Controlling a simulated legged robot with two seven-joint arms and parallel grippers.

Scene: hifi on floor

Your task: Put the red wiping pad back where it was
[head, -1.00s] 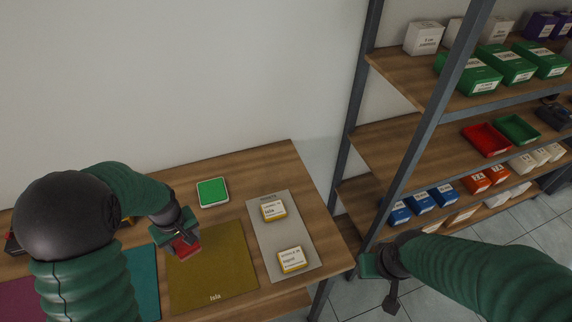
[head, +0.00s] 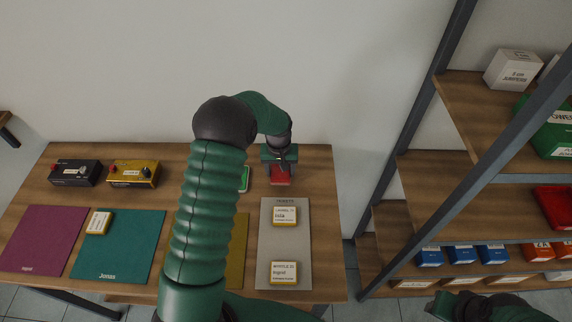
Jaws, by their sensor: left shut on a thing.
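The red wiping pad (head: 281,180) is at the back right of the table, just behind the grey mat (head: 264,250). My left gripper (head: 281,168) is shut on it from above. I cannot tell whether the pad touches the table top. A green-topped pad with a pale rim (head: 245,179) lies just left of it, partly hidden by my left arm. My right gripper (head: 443,306) is at the bottom edge, away from the table and partly cut off; its jaws are not clear.
The grey mat holds two yellow-edged labelled blocks (head: 285,215) (head: 284,272). A yellow mat (head: 237,262), half hidden by my arm, a teal mat (head: 130,250) and a purple mat (head: 43,240) lie leftward. Black (head: 75,172) and yellow (head: 133,174) boxes stand behind. Shelving (head: 420,165) stands right.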

